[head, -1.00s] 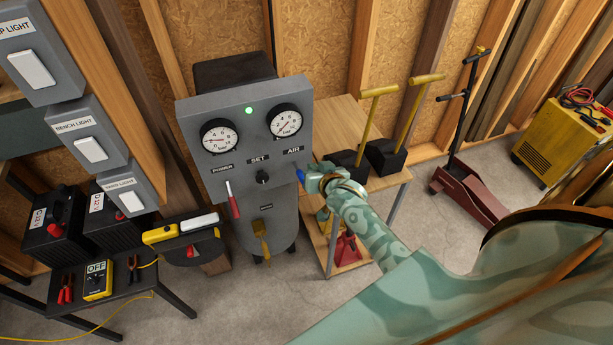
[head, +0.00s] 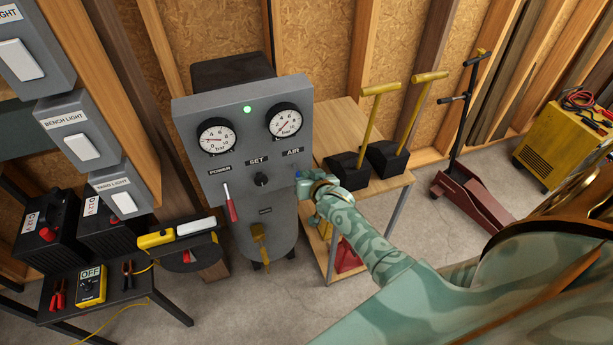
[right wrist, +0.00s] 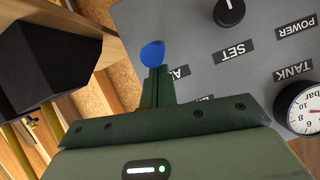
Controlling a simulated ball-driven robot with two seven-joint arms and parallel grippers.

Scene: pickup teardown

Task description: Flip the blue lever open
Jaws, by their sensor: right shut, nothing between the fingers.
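The blue lever (right wrist: 152,54) sits on the grey panel below the AIR label. In the right wrist view its rounded blue end shows just beyond the fingertips. In the head view only a small bit of blue (head: 298,174) shows, and my gripper hides most of the lever. My right gripper (head: 303,183) is at the panel's lower right edge, beside the lever. In the right wrist view its fingers (right wrist: 155,85) are together and empty, with tips at the lever; I cannot tell whether they touch. My left gripper is out of view.
The grey panel (head: 194,133) carries two gauges, a black SET knob (head: 261,179) and a red-handled POWER lever (head: 231,209). A wooden table (head: 333,114) with black, yellow-handled tools stands close on the right. Switch boxes (head: 67,134) hang at left.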

